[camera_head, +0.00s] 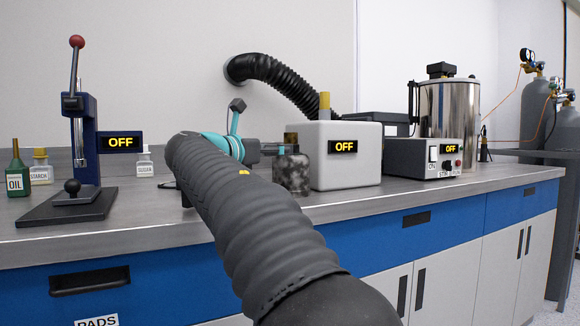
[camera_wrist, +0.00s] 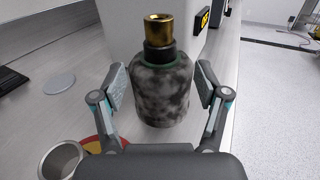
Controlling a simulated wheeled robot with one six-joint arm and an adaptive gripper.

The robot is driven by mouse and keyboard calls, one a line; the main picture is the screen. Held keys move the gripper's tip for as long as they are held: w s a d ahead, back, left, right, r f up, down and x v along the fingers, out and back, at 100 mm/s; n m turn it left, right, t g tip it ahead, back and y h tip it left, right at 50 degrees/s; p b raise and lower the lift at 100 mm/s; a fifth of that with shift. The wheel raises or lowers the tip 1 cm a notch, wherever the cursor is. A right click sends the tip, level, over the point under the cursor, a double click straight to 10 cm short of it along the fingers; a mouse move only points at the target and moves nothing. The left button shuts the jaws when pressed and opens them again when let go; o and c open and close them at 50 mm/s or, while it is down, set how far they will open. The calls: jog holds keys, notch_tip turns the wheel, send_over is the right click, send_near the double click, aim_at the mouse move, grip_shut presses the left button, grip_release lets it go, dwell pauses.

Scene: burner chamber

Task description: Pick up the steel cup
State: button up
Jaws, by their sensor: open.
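The steel cup (camera_wrist: 62,161) shows in the wrist view at the lower left, an open round metal rim seen from above. Its lower part is cut off by the frame edge. I cannot make it out in the head view, where my arm covers part of the counter. My gripper (camera_wrist: 161,86) is open, its two fingers apart on the left and right of a mottled grey jar (camera_wrist: 160,92) with a brass top. The fingers do not visibly close on the jar. The cup lies outside the fingers, left of and nearer than the left one.
A white box (camera_head: 345,170) reading OFF stands right of the jar, with a steel tank (camera_head: 450,108) farther right. A blue press (camera_head: 86,140) and bottles stand left. A red-and-yellow disc (camera_wrist: 94,145) lies beside the cup. A pale grey disc (camera_wrist: 59,84) lies farther back.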

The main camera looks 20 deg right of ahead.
jog(key=shift+x, duration=3.75)
jog(key=shift+r, duration=0.2)
grip_shut()
